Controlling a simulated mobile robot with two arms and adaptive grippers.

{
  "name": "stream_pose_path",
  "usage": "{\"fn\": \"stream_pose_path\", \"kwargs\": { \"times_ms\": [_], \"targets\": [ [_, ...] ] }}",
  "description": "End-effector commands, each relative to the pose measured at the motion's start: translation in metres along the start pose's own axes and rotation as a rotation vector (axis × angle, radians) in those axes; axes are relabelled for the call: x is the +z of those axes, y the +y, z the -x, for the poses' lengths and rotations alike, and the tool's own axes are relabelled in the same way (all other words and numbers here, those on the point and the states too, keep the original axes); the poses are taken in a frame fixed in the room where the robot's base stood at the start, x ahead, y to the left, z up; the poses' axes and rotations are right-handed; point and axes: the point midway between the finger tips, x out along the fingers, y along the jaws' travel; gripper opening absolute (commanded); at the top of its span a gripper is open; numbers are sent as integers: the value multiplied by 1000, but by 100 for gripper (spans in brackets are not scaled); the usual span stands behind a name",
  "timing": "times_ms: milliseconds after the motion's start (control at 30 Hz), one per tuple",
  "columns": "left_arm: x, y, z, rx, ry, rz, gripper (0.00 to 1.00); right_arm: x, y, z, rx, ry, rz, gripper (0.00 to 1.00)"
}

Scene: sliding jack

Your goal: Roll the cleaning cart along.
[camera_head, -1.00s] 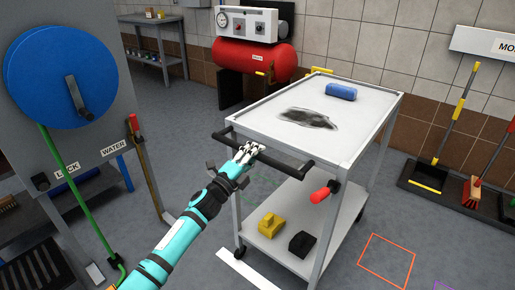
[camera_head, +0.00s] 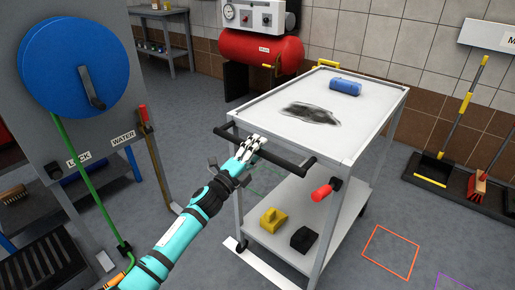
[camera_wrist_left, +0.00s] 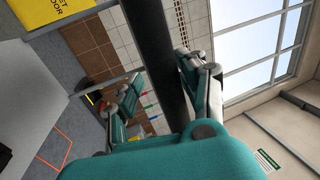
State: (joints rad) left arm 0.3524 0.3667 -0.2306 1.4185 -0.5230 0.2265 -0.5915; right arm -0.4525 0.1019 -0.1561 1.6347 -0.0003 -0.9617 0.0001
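The cleaning cart (camera_head: 352,146) is a grey two-shelf trolley with a black push bar (camera_head: 288,155) on its near side. A red-gripped lever (camera_head: 322,192) sticks out near its front corner. My left gripper (camera_head: 253,145) is at the push bar, left of its middle. In the left wrist view the dark bar (camera_wrist_left: 160,45) runs between the two fingers (camera_wrist_left: 168,88). A narrow gap shows beside the left finger, so the gripper looks open around the bar. The bar hides part of the fingers' inner sides. My right gripper is in no view.
A blue roll (camera_head: 345,87) and a dark stain lie on the top; yellow (camera_head: 273,219) and black (camera_head: 304,239) blocks lie below. An orange floor outline (camera_head: 391,252) is right of the cart. A hose-reel cabinet (camera_head: 80,62) stands left, a red compressor (camera_head: 262,53) behind, brooms right.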

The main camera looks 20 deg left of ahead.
Motion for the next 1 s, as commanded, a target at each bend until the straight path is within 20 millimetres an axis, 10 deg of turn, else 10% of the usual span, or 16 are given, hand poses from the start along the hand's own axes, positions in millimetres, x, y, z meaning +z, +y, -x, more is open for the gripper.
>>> {"fn": "stream_pose_path", "kwargs": {
  "times_ms": [367, 1000],
  "targets": [
    [1, -3, 5, -6, 0, 2, 45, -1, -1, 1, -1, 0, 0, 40],
    [0, -2, 114, -5, 1, 1, 45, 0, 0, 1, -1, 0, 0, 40]
  ]
}}
